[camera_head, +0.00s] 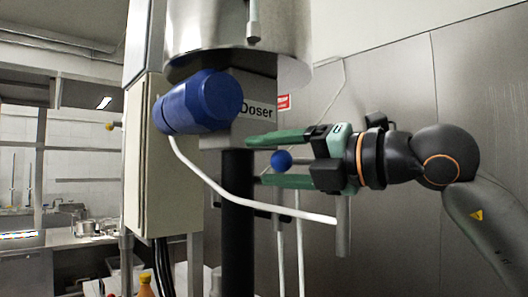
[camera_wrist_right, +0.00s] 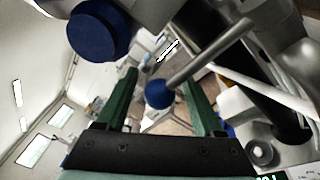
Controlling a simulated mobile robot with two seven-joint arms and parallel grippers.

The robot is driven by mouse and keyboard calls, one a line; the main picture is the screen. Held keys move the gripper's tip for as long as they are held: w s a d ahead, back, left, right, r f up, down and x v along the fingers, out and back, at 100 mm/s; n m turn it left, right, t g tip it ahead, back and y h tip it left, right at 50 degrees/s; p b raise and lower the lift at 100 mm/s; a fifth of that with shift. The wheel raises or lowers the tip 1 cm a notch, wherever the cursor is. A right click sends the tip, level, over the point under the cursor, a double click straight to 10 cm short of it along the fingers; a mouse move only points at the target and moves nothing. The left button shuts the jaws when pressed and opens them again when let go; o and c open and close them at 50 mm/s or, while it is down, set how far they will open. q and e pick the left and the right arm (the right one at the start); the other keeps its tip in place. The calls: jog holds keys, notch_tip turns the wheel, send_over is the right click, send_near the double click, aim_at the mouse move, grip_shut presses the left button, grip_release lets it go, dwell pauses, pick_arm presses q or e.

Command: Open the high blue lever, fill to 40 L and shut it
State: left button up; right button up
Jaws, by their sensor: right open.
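The blue ball knob (camera_head: 281,160) of the lever is beside the grey box marked "Doser", under the steel tank. In the right wrist view the blue knob (camera_wrist_right: 159,94) sits on the end of a grey rod (camera_wrist_right: 210,54). My right gripper (camera_head: 257,160) comes in from the right with green fingers, one above and one below the knob. It is open, with visible gaps, and the knob lies between the fingers in the right wrist view (camera_wrist_right: 160,84). My left gripper is out of view.
A blue motor (camera_head: 200,103) sticks out left of the Doser box (camera_head: 252,112). The steel tank (camera_head: 240,30) hangs above, and a dark column (camera_head: 238,220) stands below. A white hose (camera_head: 250,203) crosses under my right gripper. A cabinet (camera_head: 148,160) stands at left.

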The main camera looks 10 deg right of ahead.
jog(key=shift+w+a, duration=0.5)
grip_shut()
dwell(0.3)
dwell(0.8)
